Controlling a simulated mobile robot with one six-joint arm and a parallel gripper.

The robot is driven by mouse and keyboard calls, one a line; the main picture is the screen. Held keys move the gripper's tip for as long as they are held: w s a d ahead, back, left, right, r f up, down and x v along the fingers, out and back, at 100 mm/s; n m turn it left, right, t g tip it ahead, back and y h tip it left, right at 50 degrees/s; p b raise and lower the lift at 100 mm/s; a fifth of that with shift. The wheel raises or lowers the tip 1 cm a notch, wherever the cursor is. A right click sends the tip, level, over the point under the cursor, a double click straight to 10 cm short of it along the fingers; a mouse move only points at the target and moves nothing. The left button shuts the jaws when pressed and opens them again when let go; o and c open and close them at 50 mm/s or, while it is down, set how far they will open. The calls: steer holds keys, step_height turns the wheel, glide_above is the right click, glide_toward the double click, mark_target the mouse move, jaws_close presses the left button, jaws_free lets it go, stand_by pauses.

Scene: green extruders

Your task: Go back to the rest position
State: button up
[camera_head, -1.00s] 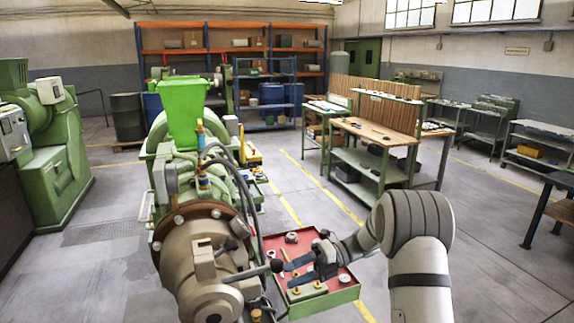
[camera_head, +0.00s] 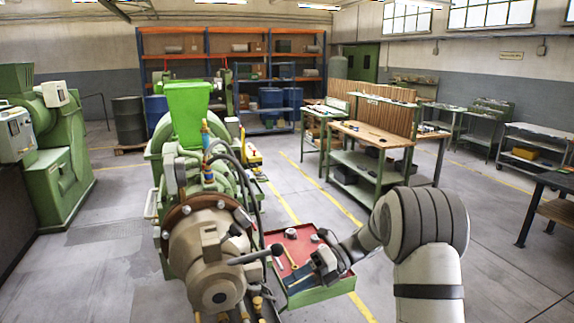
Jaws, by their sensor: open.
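My gripper (camera_head: 308,273) is low in the centre right of the head view, over the red-topped green tray (camera_head: 296,231). Its jaws are open, with nothing seen between them. My arm reaches to it from the lower right. Small metal parts (camera_head: 290,233) and a tool with a yellowish end (camera_head: 294,266) lie on the red surface. My gripper and wrist hide part of the tray's right side.
A green extruder with a beige round front (camera_head: 219,265) stands close to the left of the tray, with a black-knobbed lever reaching toward it. A wooden-topped workbench (camera_head: 388,134) stands behind my arm. Open grey floor (camera_head: 110,260) lies at the left.

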steer(key=s+d+n+t+h+b, duration=0.2)
steer(key=s+d+n+t+h, duration=0.2)
steer(key=s+n, duration=0.8)
steer(key=s+d+n+t+h+b, duration=0.3)
steer(key=s+d+n+t+h, duration=0.2)
steer(key=s+d+n+h, duration=0.4)
steer(key=s+n, duration=0.3)
steer(key=n, duration=0.3)
steer(key=shift+s+r+n, duration=0.25)
steer(key=shift+r+n, duration=0.05)
steer(key=shift+r, duration=0.1)
